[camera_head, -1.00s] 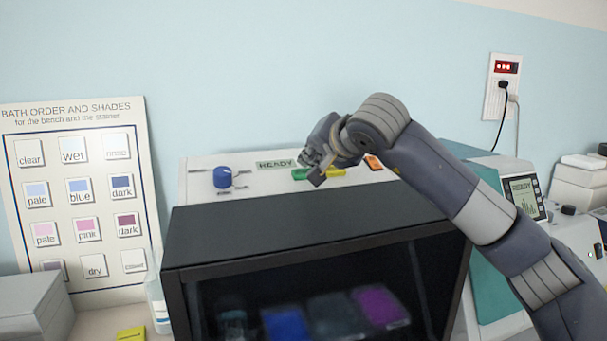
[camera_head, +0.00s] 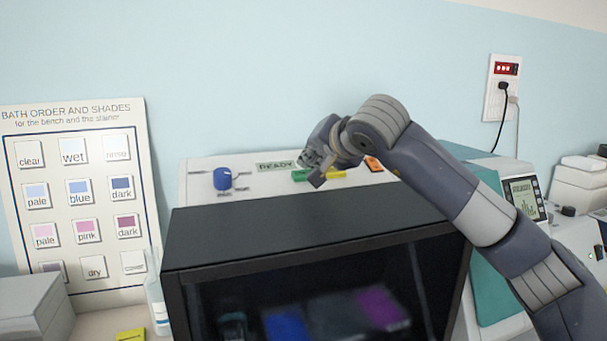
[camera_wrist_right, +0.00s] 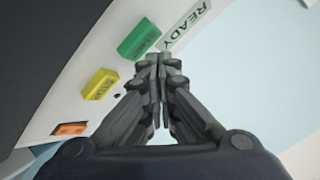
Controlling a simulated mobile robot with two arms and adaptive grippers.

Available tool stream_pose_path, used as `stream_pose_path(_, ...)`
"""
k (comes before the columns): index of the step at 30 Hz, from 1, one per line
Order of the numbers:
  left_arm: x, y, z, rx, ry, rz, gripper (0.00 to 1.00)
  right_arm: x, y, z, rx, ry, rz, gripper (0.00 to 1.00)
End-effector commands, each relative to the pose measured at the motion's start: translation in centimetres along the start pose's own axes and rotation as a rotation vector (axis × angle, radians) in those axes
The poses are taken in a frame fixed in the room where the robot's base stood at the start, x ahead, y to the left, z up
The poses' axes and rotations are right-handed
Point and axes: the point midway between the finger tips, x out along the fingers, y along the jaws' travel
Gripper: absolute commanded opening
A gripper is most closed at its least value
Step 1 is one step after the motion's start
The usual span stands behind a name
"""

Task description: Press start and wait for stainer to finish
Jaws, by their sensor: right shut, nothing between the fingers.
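The stainer (camera_head: 300,225) is a dark box with a glass front and a pale top panel (camera_head: 200,172) behind. A READY label (camera_head: 276,166) is on the panel, and it also shows in the right wrist view (camera_wrist_right: 189,20). Beside it are a green button (camera_wrist_right: 139,40), a yellow button (camera_wrist_right: 100,84) and an orange switch (camera_wrist_right: 70,129). My right gripper (camera_wrist_right: 153,58) is shut and empty, its fingertips over the panel close to the green button. I cannot tell whether they touch it. In the head view the wrist partly hides the green button (camera_head: 299,175). My left gripper is not in view.
A blue knob (camera_head: 222,178) stands on the panel's left. Blue, dark and purple baths (camera_head: 380,307) show dimly behind the glass. A shade chart (camera_head: 75,120) leans on the wall at left. A teal machine with a screen (camera_head: 524,197) stands at right, below a socket (camera_head: 502,85).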

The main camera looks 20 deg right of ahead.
Motion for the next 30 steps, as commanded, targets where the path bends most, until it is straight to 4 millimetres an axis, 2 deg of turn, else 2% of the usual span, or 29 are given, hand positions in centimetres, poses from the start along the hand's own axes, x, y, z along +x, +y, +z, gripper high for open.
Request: stream_pose_path(30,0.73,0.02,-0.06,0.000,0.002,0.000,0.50,0.83,0.64,0.62,0.000,0.000,0.001,0.00)
